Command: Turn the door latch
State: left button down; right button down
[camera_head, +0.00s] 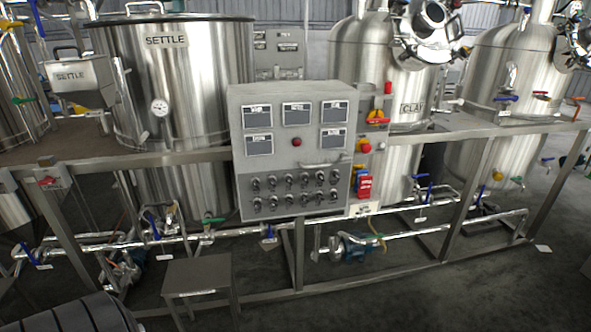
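A grey control cabinet (237,150) stands in the middle, mounted on the front of the metal frame. Its front carries several small display panels, a red button (296,142) and several dark knobs. A curved metal handle (318,164) sits on the front, right of centre, between the displays and the knobs. I cannot tell whether this handle is the door latch, and no other latch is clear. A red and yellow rotary switch (377,117) is on a narrow panel just right of the cabinet. Neither of my grippers is in view.
A large steel tank (190,85) marked SETTLE stands behind left, and another tank (375,60) behind right. Pipes with blue-handled valves (153,226) run low along the frame. A small metal stool (197,275) stands in front of the cabinet's left side. The floor at front right is clear.

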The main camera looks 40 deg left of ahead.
aim_at(345, 158)
jog(key=z, duration=1.3)
jog(key=i, duration=2.15)
jog(key=u, duration=2.35)
